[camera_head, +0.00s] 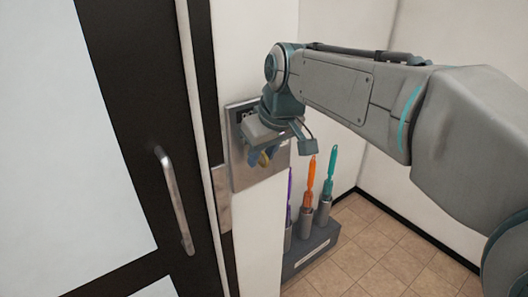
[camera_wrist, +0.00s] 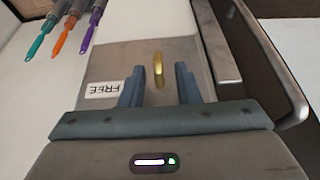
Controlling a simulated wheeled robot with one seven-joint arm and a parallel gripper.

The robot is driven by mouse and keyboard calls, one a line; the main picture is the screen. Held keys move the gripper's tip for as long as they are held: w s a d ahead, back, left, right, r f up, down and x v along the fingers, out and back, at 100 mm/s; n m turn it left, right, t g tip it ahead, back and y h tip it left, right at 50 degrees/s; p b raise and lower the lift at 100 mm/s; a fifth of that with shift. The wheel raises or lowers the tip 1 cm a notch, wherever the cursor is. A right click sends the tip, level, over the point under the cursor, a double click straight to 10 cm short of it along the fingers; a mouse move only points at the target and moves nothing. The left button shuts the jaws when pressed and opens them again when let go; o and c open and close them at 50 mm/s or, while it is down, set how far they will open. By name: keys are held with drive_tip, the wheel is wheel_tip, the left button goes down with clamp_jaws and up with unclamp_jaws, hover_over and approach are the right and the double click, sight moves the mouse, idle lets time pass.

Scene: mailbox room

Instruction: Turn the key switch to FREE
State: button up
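The key switch is a grey metal plate (camera_head: 244,178) on the white wall beside the door; it also shows in the wrist view (camera_wrist: 120,62). A gold key (camera_wrist: 158,65) stands out from the plate, and a bit of it shows below my gripper in the head view (camera_head: 264,159). A white FREE label (camera_wrist: 103,90), upside down in the wrist view, is left of the key there. My gripper (camera_wrist: 160,80) is at the plate with its two blue-grey fingers apart, one on each side of the key. I see gaps between key and fingers.
A dark-framed glass door with a metal handle (camera_head: 174,200) is at left. Below right of the plate, a dark rack (camera_head: 312,250) holds purple, orange (camera_head: 309,182) and teal-handled tools. Tiled floor (camera_head: 400,265) is open at right.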

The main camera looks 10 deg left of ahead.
clamp_jaws()
drive_tip(key=shift+w+d+m+g+y, duration=0.1)
drive_tip(key=shift+w+m+g+y, duration=0.1)
drive_tip(key=shift+g+y, duration=0.35)
drive_tip(key=shift+w+d+m+g+y, duration=0.1)
drive_tip(key=shift+m+g+y, duration=0.1)
drive_tip(key=shift+g+y, duration=0.35)
drive_tip(key=m+g+y+b, duration=0.1)
drive_tip(key=g+y, duration=0.2)
drive_tip(key=f+m+g+y+b, duration=0.1)
drive_tip(key=g+y, duration=0.2)
drive_tip(key=m+g+y+b, duration=0.1)
drive_tip(key=g+y, duration=0.1)
drive_tip(key=y, duration=0.2)
drive_tip(key=shift+w+d+f+m+g, duration=0.35)
drive_tip(key=shift+d+f+m+g, duration=0.05)
drive_tip(key=shift+y+b, duration=0.3)
